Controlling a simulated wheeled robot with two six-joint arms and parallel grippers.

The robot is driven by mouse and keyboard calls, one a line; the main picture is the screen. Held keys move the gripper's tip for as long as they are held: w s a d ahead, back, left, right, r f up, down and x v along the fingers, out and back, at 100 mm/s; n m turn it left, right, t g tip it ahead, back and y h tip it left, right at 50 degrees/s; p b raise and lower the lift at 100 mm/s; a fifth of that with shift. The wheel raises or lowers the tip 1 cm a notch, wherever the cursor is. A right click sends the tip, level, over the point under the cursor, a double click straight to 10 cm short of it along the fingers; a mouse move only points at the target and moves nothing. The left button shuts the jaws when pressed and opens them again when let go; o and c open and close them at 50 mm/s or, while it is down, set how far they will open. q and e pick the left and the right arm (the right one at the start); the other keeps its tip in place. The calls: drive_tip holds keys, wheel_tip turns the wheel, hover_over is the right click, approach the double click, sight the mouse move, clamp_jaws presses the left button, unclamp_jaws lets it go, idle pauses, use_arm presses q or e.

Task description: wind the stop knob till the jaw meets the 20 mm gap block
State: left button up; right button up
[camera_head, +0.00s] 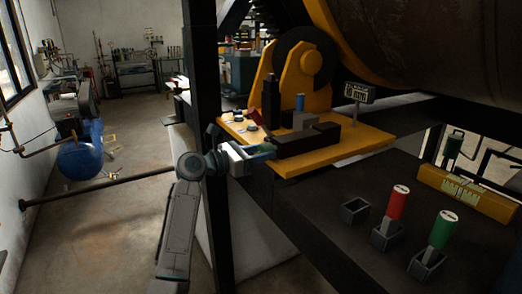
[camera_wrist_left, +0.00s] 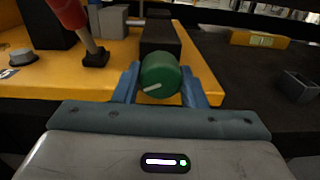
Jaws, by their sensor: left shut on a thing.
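My left gripper (camera_head: 266,151) is at the front left edge of the yellow plate. In the left wrist view its blue fingers (camera_wrist_left: 161,88) are shut on the green stop knob (camera_wrist_left: 161,74), which has a white pointer line. The knob sits on the end of a black base (camera_head: 310,140). A grey block (camera_head: 303,121), perhaps the jaw, is on that base, near a black upright (camera_head: 271,103). A blue-topped piece (camera_head: 299,102), possibly the gap block, stands beside them. Whether the jaw touches it cannot be told. My right gripper is out of view.
A small display (camera_head: 359,92) stands behind; its digits are unclear. Red (camera_head: 397,203) and green (camera_head: 442,230) handled pieces stand in sockets beside an empty socket (camera_head: 353,212). A red-handled lever (camera_wrist_left: 68,12) rises left of the knob. A black post (camera_head: 203,80) stands near my left arm.

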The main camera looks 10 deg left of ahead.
use_arm(q)
drive_tip(key=m, duration=0.3)
drive_tip(key=shift+m, duration=0.3)
drive_tip(key=o, duration=1)
drive_tip(key=b+v, duration=0.3)
drive_tip(key=v, duration=0.7)
drive_tip(key=shift+s+a+r, duration=0.1)
drive_tip(key=shift+s+a, duration=0.1)
drive_tip(key=shift+a, duration=0.15)
